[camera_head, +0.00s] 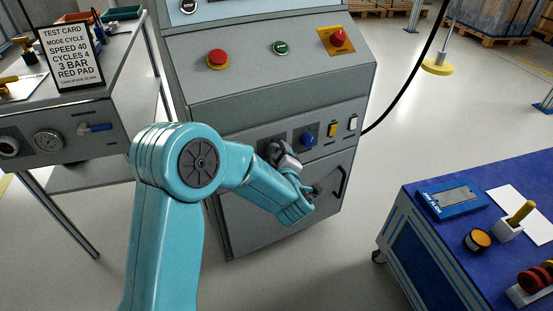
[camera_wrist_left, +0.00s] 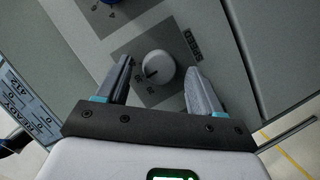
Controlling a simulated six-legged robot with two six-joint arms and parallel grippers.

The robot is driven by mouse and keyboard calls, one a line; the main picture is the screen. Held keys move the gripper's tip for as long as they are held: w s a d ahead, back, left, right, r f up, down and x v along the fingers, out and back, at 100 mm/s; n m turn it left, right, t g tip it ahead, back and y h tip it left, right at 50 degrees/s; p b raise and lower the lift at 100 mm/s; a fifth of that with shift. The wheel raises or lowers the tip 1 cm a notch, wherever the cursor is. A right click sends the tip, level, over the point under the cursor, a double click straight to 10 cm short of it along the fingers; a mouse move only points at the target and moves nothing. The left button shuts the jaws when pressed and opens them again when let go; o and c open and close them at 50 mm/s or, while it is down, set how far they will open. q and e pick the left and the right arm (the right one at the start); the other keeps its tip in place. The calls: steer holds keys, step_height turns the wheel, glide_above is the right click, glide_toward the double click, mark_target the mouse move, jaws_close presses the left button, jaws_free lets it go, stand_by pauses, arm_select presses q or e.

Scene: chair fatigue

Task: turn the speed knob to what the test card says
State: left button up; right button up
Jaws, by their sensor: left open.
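The test card (camera_head: 72,55) stands at the upper left in the head view and reads MODE CYCLE, SPEED 40, CYCLES 4, 3 BAR, RED PAD. The speed knob (camera_wrist_left: 158,66) is a round, pale knob with a dark pointer line, on a dark plate marked SPEED with small numbers. My left gripper (camera_wrist_left: 159,70) is open, with one finger on each side of the knob and gaps visible. In the head view, my left gripper (camera_head: 279,152) is at the machine's lower panel and hides the knob. My right gripper is not in view.
A blue knob (camera_head: 309,139), a yellow switch (camera_head: 333,130) and a white switch (camera_head: 352,123) sit to the right on the panel. A door handle (camera_head: 341,181) is below. A blue cart stands at right.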

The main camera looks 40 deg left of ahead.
arm_select(q)
steer(key=shift+w+a+f, duration=0.1)
steer(key=shift+w+a, duration=0.2)
steer(key=c, duration=1)
steer(key=shift+r+p, duration=0.2)
steer(key=shift+p, duration=0.4)
steer(key=shift+c, duration=0.2)
steer(key=m+g+p, duration=0.1)
steer(key=m+p, duration=0.1)
steer(key=p, duration=0.2)
steer(key=m+g+p, duration=0.1)
steer(key=m+p, duration=0.1)
steer(key=p, duration=0.3)
steer(key=shift+w+d+r+g+y, duration=0.1)
steer(key=shift+w+r+g+y, duration=0.1)
steer(key=shift+g+y, duration=0.15)
steer(key=shift+f+m+g+p, duration=0.2)
steer(key=shift+m+g+p, duration=0.5)
steer(key=shift+p, duration=0.5)
